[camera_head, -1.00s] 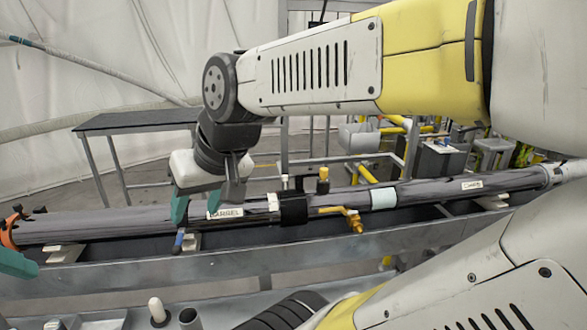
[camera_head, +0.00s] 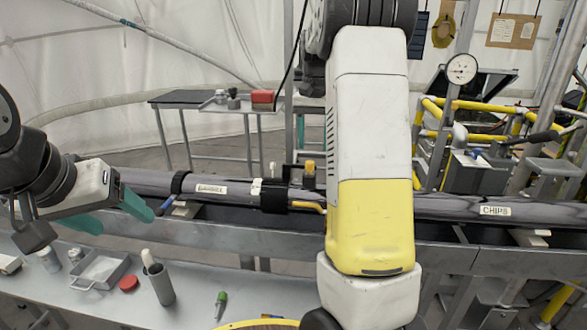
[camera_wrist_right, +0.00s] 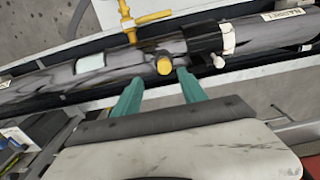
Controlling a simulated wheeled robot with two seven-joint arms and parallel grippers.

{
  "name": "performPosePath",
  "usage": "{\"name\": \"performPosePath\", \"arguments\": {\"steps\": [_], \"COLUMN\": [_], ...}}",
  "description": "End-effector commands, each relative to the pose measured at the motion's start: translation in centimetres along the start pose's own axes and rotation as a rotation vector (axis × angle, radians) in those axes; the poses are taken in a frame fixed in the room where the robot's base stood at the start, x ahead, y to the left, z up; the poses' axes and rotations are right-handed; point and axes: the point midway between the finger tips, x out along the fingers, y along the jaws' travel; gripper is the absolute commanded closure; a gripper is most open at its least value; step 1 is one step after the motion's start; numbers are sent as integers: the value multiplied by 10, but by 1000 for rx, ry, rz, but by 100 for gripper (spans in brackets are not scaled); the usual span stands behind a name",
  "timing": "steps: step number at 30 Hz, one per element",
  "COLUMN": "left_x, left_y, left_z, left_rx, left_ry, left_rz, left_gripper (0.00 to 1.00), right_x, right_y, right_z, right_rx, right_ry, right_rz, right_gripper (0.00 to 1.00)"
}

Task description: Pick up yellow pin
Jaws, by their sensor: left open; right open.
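The yellow pin (camera_head: 310,168) stands upright on the long dark tube (camera_head: 445,207), just right of a black clamp, in the head view. In the right wrist view the yellow pin (camera_wrist_right: 165,66) shows just beyond and between the teal fingertips of my right gripper (camera_wrist_right: 159,78), which is open and empty. I cannot tell whether the fingers flank the pin. My right gripper is not visible in the head view. My left gripper (camera_head: 111,214) is open at the left, in front of the tube's left part, apart from the pin.
A yellow valve handle (camera_wrist_right: 130,20) lies beyond the tube in the right wrist view. A grey workbench (camera_head: 200,300) in front holds a tray (camera_head: 99,270), a grey cup (camera_head: 160,284) and a green screwdriver (camera_head: 220,305). A dark table (camera_head: 185,97) stands behind the tube.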

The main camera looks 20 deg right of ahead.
Motion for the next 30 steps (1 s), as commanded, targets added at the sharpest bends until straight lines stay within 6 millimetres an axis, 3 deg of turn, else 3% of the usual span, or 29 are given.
{"name": "performPosePath", "arguments": {"steps": [15,24,30], "left_x": [0,0,0], "left_y": [0,0,0], "left_z": [0,0,0], "left_rx": [0,0,0], "left_ry": [0,0,0], "left_rz": [0,0,0], "left_gripper": [31,31,31], "right_x": [67,72,72], "right_y": [-7,-7,-7], "right_z": [0,0,0], "right_rx": [1,0,0], "right_ry": [-2,0,0], "right_rz": [0,-1,-1], "right_gripper": [51,51,88]}}
